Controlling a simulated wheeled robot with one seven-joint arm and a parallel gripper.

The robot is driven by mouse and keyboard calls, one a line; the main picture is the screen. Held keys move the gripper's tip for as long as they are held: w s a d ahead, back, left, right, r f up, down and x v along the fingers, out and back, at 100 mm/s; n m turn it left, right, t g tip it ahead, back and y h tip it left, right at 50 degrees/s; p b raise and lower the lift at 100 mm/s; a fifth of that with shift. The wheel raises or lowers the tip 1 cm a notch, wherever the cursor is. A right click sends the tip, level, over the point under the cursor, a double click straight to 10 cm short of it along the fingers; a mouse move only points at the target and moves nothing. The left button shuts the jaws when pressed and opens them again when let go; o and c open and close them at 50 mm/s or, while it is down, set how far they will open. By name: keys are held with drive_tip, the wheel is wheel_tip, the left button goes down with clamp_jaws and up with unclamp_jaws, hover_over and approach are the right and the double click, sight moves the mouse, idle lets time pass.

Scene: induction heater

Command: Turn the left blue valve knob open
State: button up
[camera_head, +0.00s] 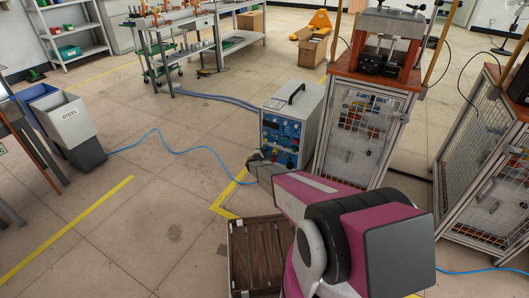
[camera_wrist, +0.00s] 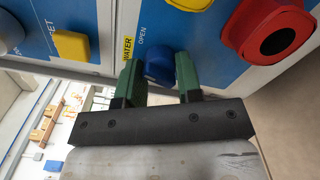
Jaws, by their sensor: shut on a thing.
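The induction heater (camera_head: 308,106) is a grey box with a blue front panel, standing on the floor left of a wire-mesh cabinet in the head view. My gripper (camera_head: 255,163) reaches the lower front of it there, and the knob is hidden. In the wrist view, the blue valve knob (camera_wrist: 160,64) sits at the panel's edge beside a yellow WATER label (camera_wrist: 129,47) and the word OPEN. My gripper (camera_wrist: 159,76) has its two green fingers on either side of this knob, shut on it. The knob's exact turn angle is unclear.
A red and black knob (camera_wrist: 272,38) and yellow parts (camera_wrist: 72,45) are on the panel near my fingers. The mesh cabinet (camera_head: 357,135) stands close on the heater's right. A brown slatted crate (camera_head: 240,270) lies below my arm. Open floor is to the left.

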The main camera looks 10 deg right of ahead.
drive_tip(key=m, duration=0.5)
drive_tip(key=shift+m, duration=0.3)
idle(0.4)
drive_tip(key=o, duration=0.9)
drive_tip(key=shift+o, duration=0.2)
drive_tip(key=shift+s, duration=0.15)
drive_tip(key=v, duration=1)
drive_tip(key=shift+s+a, duration=0.2)
